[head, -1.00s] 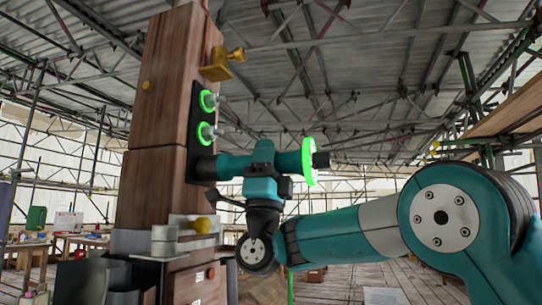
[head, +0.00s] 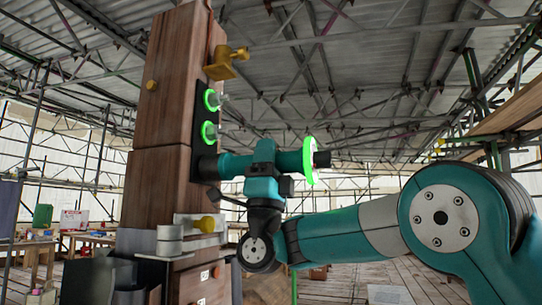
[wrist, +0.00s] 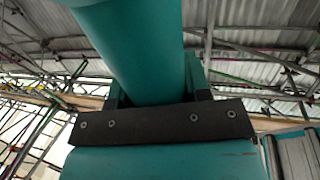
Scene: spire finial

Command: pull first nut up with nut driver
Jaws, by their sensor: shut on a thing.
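My gripper (head: 264,172) is shut around the teal body of the nut driver (head: 237,163), which lies level across it. The driver's dark left end is at the black plate (head: 201,150) on the wooden post, below two green-ringed nuts. The upper nut (head: 211,99) and the lower nut (head: 209,132) have grey bolts sticking out to the right. Whatever is at the driver's tip is hidden. A bright green ring (head: 309,160) is around the driver's right end. In the wrist view the driver (wrist: 135,50) passes between my gripper's fingers.
The tall wooden post (head: 158,180) stands left of my gripper. A brass fitting (head: 228,62) juts out above the nuts, and a brass knob (head: 205,224) with a grey bracket is below. Scaffolding and worktables (head: 92,238) are behind. The space right of the nuts looks clear.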

